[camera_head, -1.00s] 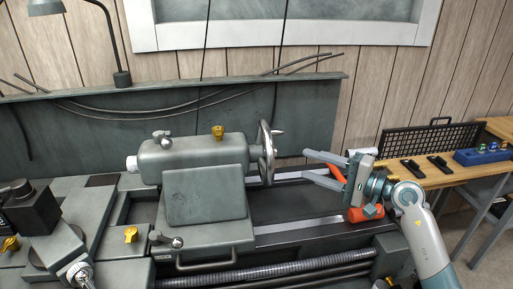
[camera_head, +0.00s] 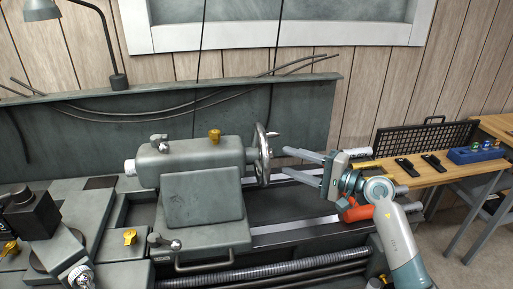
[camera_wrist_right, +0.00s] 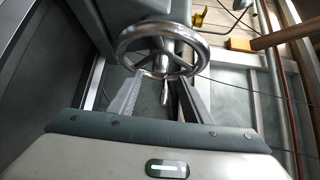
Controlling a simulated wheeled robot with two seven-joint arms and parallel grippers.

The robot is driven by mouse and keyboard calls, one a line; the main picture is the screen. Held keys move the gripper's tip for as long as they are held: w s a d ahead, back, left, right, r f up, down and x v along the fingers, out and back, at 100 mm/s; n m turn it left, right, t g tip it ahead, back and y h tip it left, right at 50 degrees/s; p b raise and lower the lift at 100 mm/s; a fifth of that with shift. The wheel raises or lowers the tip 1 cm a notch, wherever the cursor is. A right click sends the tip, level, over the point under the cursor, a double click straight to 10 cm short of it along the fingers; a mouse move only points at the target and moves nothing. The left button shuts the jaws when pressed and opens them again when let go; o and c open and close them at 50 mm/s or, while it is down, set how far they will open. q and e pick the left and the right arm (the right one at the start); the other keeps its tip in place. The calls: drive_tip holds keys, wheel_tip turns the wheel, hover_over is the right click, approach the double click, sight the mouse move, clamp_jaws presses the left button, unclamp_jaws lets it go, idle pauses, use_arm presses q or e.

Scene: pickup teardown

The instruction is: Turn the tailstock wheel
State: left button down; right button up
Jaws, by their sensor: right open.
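The tailstock wheel (camera_head: 263,152) is a shiny metal handwheel on the right end of the grey tailstock (camera_head: 190,158). Its small handle (camera_head: 273,134) sticks out at the upper right of the rim. My right gripper (camera_head: 285,162) is open and empty, just right of the wheel, its two fingers pointing at it with a small gap visible. In the right wrist view the wheel (camera_wrist_right: 165,42) lies ahead at the top, and the fingertips (camera_wrist_right: 160,82) overlap its lower rim. A slim metal handle (camera_wrist_right: 165,92) appears between the fingers there.
The lathe bed (camera_head: 285,210) runs under the wheel and my right arm. A red-orange object (camera_head: 357,212) lies behind my right wrist. A wooden bench (camera_head: 430,172) with black items and a blue block (camera_head: 474,154) stands at the right.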

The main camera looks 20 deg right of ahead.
drive_tip(key=p, duration=0.5)
hover_over(256, 168)
drive_tip(key=s, duration=0.1)
drive_tip(key=shift+s+d+f, duration=0.1)
drive_tip(key=shift+d, duration=0.3)
use_arm(q)
drive_tip(key=shift+s+r, duration=0.25)
drive_tip(key=shift+r, duration=0.6)
drive_tip(key=shift+s+r, duration=0.2)
drive_tip(key=shift+r, duration=0.6)
drive_tip(key=shift+s+r, duration=0.25)
drive_tip(key=shift+r, duration=0.6)
use_arm(e)
drive_tip(key=shift+w+a+f, duration=0.2)
drive_tip(key=shift+w+a, duration=0.15)
drive_tip(key=shift+w, duration=0.25)
clamp_jaws()
use_arm(q)
drive_tip(key=shift+f+b, duration=0.3)
drive_tip(key=shift+b, duration=0.05)
use_arm(e)
drive_tip(key=shift+f, duration=0.15)
